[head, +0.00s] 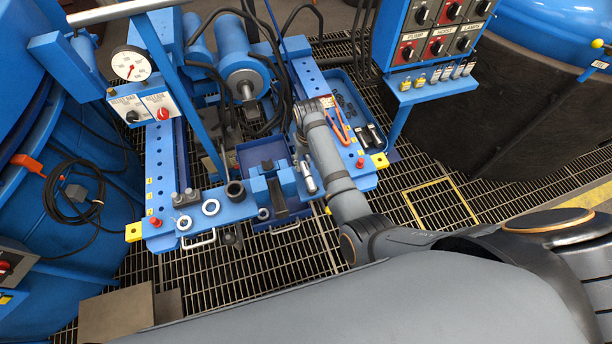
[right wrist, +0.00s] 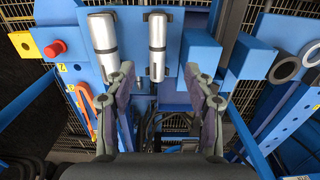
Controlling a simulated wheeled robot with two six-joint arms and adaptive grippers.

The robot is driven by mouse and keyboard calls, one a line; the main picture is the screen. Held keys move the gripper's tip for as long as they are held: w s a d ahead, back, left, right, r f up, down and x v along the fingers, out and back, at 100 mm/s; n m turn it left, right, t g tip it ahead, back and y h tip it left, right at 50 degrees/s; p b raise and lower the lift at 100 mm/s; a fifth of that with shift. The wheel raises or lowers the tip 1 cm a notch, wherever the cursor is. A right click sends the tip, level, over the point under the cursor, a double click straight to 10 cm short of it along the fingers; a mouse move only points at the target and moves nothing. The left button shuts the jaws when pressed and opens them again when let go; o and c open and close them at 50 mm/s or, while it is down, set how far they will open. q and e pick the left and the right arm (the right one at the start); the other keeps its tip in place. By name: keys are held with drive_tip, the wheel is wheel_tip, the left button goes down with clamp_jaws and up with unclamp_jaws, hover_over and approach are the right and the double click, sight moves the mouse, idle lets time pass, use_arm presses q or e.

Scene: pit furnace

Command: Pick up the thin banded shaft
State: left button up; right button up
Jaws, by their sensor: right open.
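Two silver shafts lie side by side in the right wrist view. The thinner one (right wrist: 157,42), with a dark band, lies ahead of the gap between my fingers; the thicker one (right wrist: 103,36) is left of it. In the head view a silver shaft (head: 309,179), apparently the thinner one, lies beside my right forearm; the other seems hidden behind the arm. My right gripper (right wrist: 158,80) is open and empty, its fingers either side of the thin shaft's line. In the head view the gripper (head: 300,138) is mostly hidden by its wrist. My left gripper is not in view.
A blue bench with a vice-like block (head: 272,185) and several rings (head: 211,208) stands left of the arm. Orange-handled pliers (head: 341,127) and a blue tray (head: 346,100) are to the right. A control panel (head: 436,35) rises behind. A red button (right wrist: 55,48) is near the bench corner.

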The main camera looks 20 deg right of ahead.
sight(309, 178)
drive_tip(key=f, duration=0.3)
drive_tip(key=f+b, duration=0.1)
drive_tip(key=f, duration=0.6)
drive_tip(key=shift+d+f, duration=0.25)
clamp_jaws()
drive_tip(key=shift+r, duration=0.1)
